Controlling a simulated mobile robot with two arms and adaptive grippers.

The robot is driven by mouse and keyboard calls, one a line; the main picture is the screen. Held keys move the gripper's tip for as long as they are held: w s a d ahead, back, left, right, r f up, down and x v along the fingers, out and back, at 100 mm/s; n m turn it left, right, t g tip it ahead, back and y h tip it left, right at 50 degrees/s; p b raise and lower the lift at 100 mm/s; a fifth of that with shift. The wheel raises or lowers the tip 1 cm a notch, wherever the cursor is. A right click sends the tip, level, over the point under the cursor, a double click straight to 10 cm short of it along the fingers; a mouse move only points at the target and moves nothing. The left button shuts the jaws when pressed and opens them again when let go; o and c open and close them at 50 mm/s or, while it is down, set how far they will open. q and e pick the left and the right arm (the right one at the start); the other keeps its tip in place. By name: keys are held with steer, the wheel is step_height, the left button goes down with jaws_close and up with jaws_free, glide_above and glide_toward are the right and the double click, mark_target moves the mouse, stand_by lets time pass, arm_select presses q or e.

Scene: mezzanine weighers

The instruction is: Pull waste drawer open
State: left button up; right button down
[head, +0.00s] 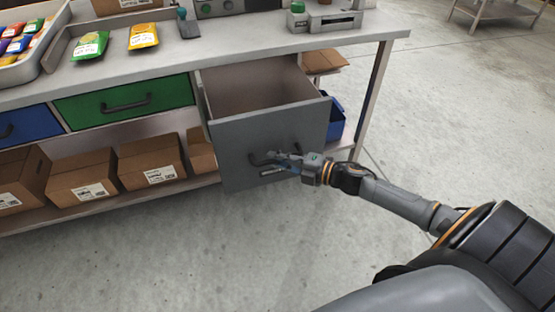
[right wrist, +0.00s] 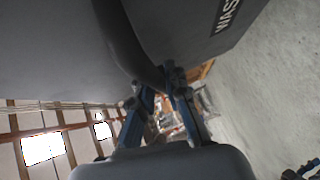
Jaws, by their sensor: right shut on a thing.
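The grey waste drawer (head: 230,145) is pulled well out from under the right part of the bench, and the inside that shows looks empty. Its dark bar handle (head: 257,160) is on the front panel. My right gripper (head: 284,161) is at the handle, shut on it, with the arm reaching in from the right. In the right wrist view, the handle (right wrist: 128,45) runs between the blue fingers of the gripper (right wrist: 153,88). Part of the drawer's lettering (right wrist: 228,12) shows there. My left gripper is not in view.
A green drawer (head: 125,101) and a blue drawer (head: 30,125) are shut to the left. Cardboard boxes (head: 85,182) stand on the lower shelf. A blue bin (head: 337,122) sits behind the drawer's right side. The concrete floor in front is clear.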

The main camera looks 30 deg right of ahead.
steer(key=c, duration=1.3)
jaws_free()
steer(key=shift+c, duration=0.2)
steer(key=v, duration=1.2)
